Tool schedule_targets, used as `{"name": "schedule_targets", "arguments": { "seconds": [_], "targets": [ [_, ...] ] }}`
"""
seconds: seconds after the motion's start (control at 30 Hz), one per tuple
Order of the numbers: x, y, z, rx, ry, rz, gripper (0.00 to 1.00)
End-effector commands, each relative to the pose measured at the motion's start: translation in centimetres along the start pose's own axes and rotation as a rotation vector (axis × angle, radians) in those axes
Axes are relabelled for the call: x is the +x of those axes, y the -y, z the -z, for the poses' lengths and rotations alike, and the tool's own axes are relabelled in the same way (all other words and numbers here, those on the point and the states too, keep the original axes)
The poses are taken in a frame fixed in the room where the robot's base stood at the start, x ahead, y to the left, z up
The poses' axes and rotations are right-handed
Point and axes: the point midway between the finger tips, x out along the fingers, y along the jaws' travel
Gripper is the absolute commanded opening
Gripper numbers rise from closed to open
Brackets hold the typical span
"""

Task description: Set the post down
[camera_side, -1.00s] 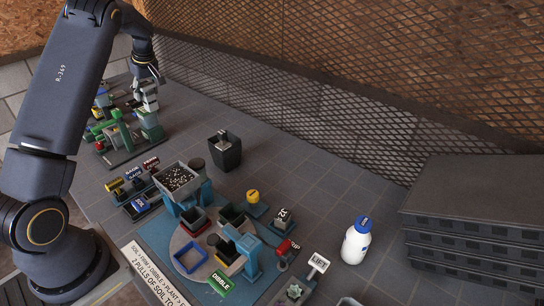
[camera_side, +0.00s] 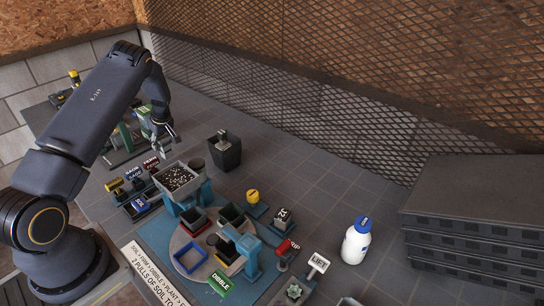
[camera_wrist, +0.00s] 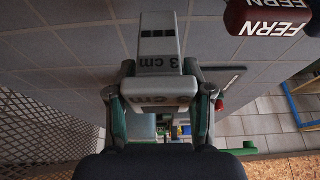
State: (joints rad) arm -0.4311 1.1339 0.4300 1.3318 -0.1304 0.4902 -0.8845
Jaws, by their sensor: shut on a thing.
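The post (camera_wrist: 158,45) is a pale grey block marked "3 cm". It fills the upper middle of the wrist view, with a second pale part marked "cm" below it. My gripper (camera_wrist: 159,86) is shut on it, one finger on each side. In the side view my gripper (camera_side: 167,136) is over the left part of the table, in front of the green fixture (camera_side: 122,146) and behind the soil hopper. The post is small there, and I cannot tell whether its lower end touches anything.
The soil hopper (camera_side: 178,179) and labelled blocks (camera_side: 136,172) are near my gripper. A dark bin (camera_side: 225,154) stands to its right. The turntable (camera_side: 185,250) with pots is nearer the camera. A white bottle (camera_side: 355,244) stands further right. The tabletop right of the bin is clear.

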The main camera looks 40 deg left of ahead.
Motion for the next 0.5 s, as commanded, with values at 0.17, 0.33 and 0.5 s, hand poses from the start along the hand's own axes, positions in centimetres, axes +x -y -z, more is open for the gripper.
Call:
{"name": "schedule_targets", "arguments": {
  "seconds": [0.17, 0.33, 0.5],
  "targets": [
    [2.6, 0.1, -1.1, 0.001, 0.002, 0.002, 0.16],
    [2.8, 0.0, -1.2, 0.0, 0.0, -0.001, 0.16],
    [3.0, 0.0, -1.2, 0.0, 0.001, 0.0, 0.16]
  ]
}}
